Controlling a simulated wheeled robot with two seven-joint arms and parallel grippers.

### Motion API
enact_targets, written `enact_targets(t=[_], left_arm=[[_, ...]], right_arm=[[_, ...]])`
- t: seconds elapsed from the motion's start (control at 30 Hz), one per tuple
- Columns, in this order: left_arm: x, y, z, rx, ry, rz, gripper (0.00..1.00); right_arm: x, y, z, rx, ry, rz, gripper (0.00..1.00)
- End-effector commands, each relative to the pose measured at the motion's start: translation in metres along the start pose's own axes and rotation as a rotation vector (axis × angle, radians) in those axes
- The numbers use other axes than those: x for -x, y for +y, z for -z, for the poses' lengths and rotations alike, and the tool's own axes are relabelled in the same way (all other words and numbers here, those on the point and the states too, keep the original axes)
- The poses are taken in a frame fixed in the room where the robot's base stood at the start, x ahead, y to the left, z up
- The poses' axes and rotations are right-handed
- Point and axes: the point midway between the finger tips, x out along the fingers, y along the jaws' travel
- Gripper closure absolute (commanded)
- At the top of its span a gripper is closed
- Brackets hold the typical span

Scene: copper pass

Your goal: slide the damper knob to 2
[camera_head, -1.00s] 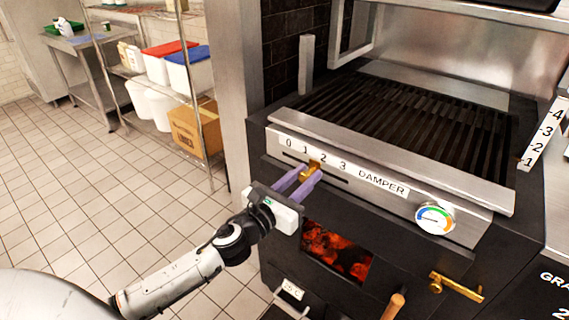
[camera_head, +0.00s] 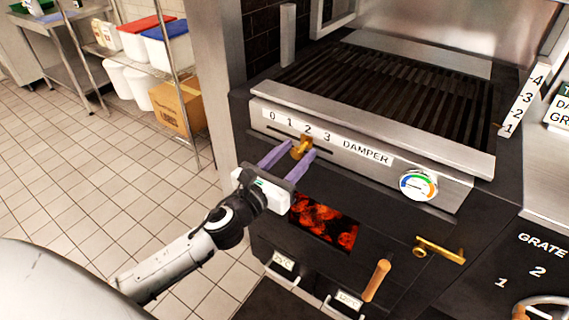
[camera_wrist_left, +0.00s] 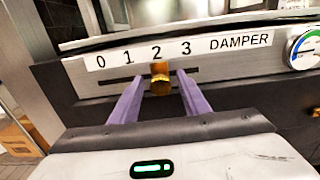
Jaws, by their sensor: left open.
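The brass damper knob (camera_head: 302,147) sits in a horizontal slot under the scale 0 to 3 on the grill's steel front panel. In the left wrist view the knob (camera_wrist_left: 160,78) stands right below the number 2 (camera_wrist_left: 157,54). My left gripper (camera_head: 293,150) is open in front of the panel, its two purple fingers on either side of the knob. In the left wrist view the fingers (camera_wrist_left: 158,90) are apart, with gaps between them and the knob. My right gripper is not in view.
A round gauge (camera_head: 418,186) is on the panel right of the DAMPER label. Below are a glowing firebox window (camera_head: 324,222), a brass latch (camera_head: 440,250) and a wooden handle (camera_head: 376,280). The grill grate (camera_head: 390,95) lies above. Tiled floor is free at left.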

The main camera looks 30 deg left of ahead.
Motion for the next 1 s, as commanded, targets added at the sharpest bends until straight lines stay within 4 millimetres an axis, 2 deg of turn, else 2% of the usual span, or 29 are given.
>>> enact_targets(t=[0.3,0.5,0.7,1.0], left_arm=[[0.059,0.000,0.003,0.000,0.003,0.001,0.58],[0.085,0.000,0.002,0.001,0.003,0.001,0.58],[0.094,0.000,0.000,0.000,0.000,0.000,0.58],[0.094,0.000,0.000,0.000,0.000,0.000,0.58]], right_arm=[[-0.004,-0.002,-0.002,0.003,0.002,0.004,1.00],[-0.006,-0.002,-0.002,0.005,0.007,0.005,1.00],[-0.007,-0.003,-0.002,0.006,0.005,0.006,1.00],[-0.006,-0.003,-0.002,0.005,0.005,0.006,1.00]])
